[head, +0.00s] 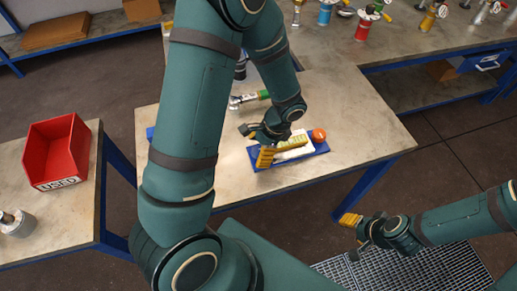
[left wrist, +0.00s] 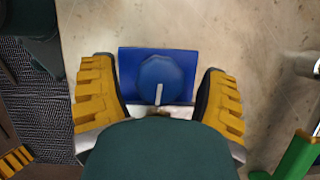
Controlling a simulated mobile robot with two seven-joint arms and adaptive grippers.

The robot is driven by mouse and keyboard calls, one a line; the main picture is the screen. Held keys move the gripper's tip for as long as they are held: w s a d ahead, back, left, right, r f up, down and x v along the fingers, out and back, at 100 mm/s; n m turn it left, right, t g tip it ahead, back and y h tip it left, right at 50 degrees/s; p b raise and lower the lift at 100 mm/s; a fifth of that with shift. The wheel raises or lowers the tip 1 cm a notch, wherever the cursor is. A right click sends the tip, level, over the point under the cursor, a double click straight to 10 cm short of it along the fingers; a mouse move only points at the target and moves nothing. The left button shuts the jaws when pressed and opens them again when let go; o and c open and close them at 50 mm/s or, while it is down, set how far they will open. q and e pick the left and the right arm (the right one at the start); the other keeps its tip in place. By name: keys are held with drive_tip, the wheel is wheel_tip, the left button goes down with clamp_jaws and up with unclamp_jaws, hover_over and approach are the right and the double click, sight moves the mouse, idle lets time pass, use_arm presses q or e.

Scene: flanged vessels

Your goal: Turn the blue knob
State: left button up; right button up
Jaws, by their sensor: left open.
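The blue knob (left wrist: 162,74) shows in the left wrist view, round with a white pointer mark at its lower edge, on a blue base (left wrist: 128,60). My left gripper (left wrist: 161,80) is open, with a yellow finger on either side of the knob and a gap on both sides. In the head view my left gripper (head: 279,149) is over the blue base (head: 290,158); the knob is hidden there. A white part and an orange-red round piece (head: 319,135) show at the base's right. My right gripper (head: 350,220) is apart from the table; its opening is unclear.
A tool with a green handle (head: 264,95) lies on the table behind the gripper. A red "USED" bin (head: 58,153) stands on the left table. Several flanged vessels stand on the back table. The table right of the base is clear.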

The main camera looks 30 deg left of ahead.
use_arm(q)
drive_tip(key=c, duration=1.2)
drive_tip(key=shift+n+g+h, duration=0.5)
drive_tip(key=shift+n, duration=1.1)
drive_tip(key=o, duration=1.2)
